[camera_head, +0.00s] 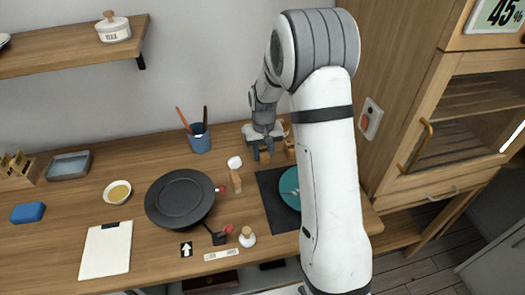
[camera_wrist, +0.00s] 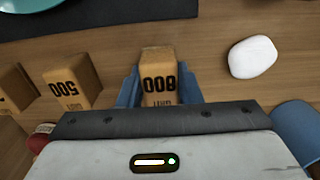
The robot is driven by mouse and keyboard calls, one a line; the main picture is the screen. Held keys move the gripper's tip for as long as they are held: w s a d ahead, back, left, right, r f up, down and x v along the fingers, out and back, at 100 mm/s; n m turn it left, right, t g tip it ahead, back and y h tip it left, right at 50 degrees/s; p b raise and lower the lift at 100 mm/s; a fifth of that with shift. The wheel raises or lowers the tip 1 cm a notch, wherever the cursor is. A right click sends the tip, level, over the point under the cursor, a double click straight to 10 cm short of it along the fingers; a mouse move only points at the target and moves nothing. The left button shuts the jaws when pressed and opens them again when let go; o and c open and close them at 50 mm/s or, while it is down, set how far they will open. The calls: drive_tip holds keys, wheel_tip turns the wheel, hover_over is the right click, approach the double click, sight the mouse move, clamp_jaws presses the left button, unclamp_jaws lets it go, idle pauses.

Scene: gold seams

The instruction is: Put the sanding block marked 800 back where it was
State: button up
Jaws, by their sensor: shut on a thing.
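My gripper (camera_wrist: 160,88) is shut on a tan sanding block (camera_wrist: 159,80), with a blue finger on each side of it. Its upside-down number looks like 800. In the head view, my gripper (camera_head: 264,154) is at the back of the wooden bench, and the held block (camera_head: 265,157) shows between the fingers. A block marked 500 (camera_wrist: 72,83) stands apart to the left in the wrist view. Another tan block (camera_wrist: 14,88) is at that view's left edge, its mark unreadable. I cannot tell whether the held block touches the bench.
A white rounded object (camera_wrist: 252,57) lies right of the held block. A blue cup (camera_head: 199,140) with tools stands left of my gripper. A dark mat (camera_head: 270,198) with a teal disc (camera_head: 290,188) lies in front. A black round plate (camera_head: 180,199) is left of it.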

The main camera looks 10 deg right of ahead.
sight(264, 150)
drive_tip(key=shift+f, duration=0.25)
drive_tip(key=o, duration=0.9)
drive_tip(key=shift+r, duration=0.1)
wheel_tip(264, 150, up, 12)
drive_tip(key=shift+s+a+r+t+b, duration=0.1)
drive_tip(key=shift+s+r+t, duration=0.65)
drive_tip(key=shift+s, duration=3.75)
drive_tip(key=shift+s+r+t+b, duration=0.15)
drive_tip(key=shift+s+r, duration=1.05)
drive_tip(key=shift+s, duration=3.3)
drive_tip(key=shift+s+a+r+t+b, duration=0.1)
drive_tip(key=shift+s+r+t, duration=0.65)
drive_tip(key=shift+s, duration=3.75)
drive_tip(key=shift+r+g, duration=0.25)
